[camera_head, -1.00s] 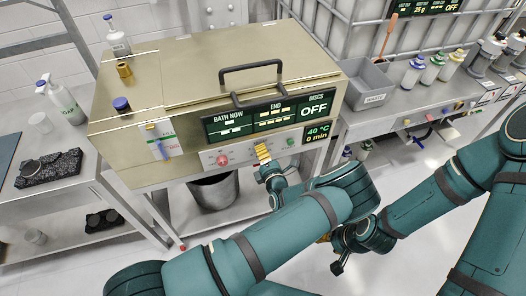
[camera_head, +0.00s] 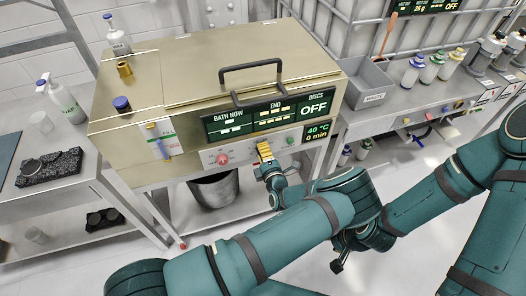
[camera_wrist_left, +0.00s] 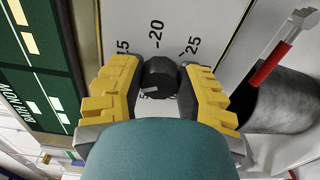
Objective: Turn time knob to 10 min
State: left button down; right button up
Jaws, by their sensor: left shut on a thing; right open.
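The black time knob (camera_wrist_left: 158,78) shows in the left wrist view, with a small light mark and the numbers 15, 20 and 25 around it. My left gripper (camera_head: 265,152) is at the bath's front panel (camera_head: 240,154). In the wrist view its yellow fingers (camera_wrist_left: 158,88) stand on both sides of the knob, shut on it. In the head view the fingers hide the knob. The display (camera_head: 317,133) reads 40 °C and 0 min.
A red knob (camera_head: 222,159) and a green button (camera_head: 290,141) flank my left gripper on the panel. The bath's lid handle (camera_head: 251,68) is above. A grey bin (camera_head: 214,188) stands beneath. A grey waste tray (camera_head: 368,84) is on the right bench.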

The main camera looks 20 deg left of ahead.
pick_arm(q)
jog(key=c, duration=0.6)
grip_release()
jog(key=shift+w+d+r, duration=0.1)
jog(key=shift+o, duration=0.2)
jog(key=v, duration=0.7)
jog(key=shift+s, duration=0.25)
jog(key=shift+d, duration=0.1)
